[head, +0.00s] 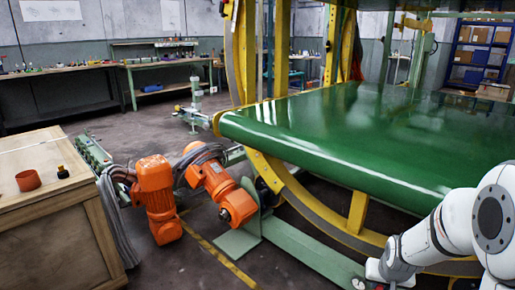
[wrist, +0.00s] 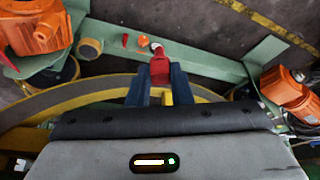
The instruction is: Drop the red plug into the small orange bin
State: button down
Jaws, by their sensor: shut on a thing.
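The red plug (wrist: 160,68) shows in the wrist view, upright between the two dark blue fingers of my gripper (wrist: 160,82). The fingers are shut on it, and its upper part sticks out beyond them. The small orange bin (head: 28,181) stands on the wooden crate at the far left of the head view. My white arm is at the lower right of the head view, far from the bin. The fingers and the plug cannot be made out in the head view.
The wooden crate (head: 50,220) also bears a small black and yellow item (head: 62,172). Orange motors (head: 158,195) with cables stand between the crate and my arm. The green conveyor bed (head: 340,140) and its yellow ring frame (head: 358,212) lie behind my arm.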

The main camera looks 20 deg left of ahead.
aim_at(35, 183)
jog(key=z, duration=0.25)
jog(key=i, duration=0.1)
jog(key=u, duration=2.65)
jog(key=k, duration=0.9)
jog(key=u, duration=0.1)
jog(key=i, duration=0.9)
jog(key=z, duration=0.05)
